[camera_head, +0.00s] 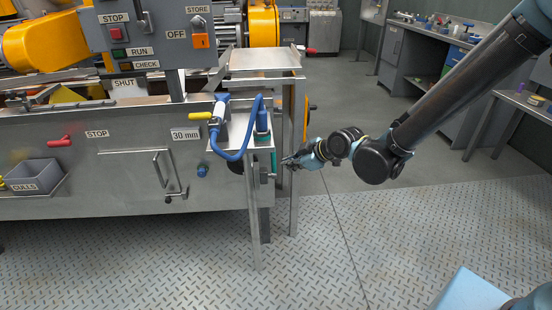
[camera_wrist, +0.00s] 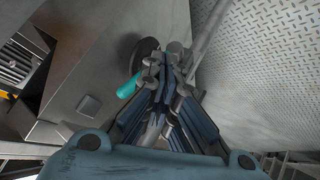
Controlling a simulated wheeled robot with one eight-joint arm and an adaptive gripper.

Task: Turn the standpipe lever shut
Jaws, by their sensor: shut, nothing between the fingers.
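A teal lever handle (camera_wrist: 130,86) shows in the wrist view, just left of my fingertips, in front of a dark round disc (camera_wrist: 145,55). I take it as the standpipe lever; no label on it is readable. In the head view a teal piece (camera_head: 273,162) shows beside the small stand at the machine's right end. My gripper (camera_head: 287,162) is close to the right of it, and in the wrist view my gripper (camera_wrist: 168,58) is shut and empty. The fingers partly hide the fittings behind them, and I cannot tell if they touch the handle.
A thin metal post (camera_head: 292,190) stands close to my gripper. A blue hose (camera_head: 240,150) loops over the stand beside a yellow-handled lever (camera_head: 201,115). A red handle (camera_head: 60,140) and grey bin (camera_head: 35,177) are farther left. The tread-plate floor (camera_head: 400,240) is clear.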

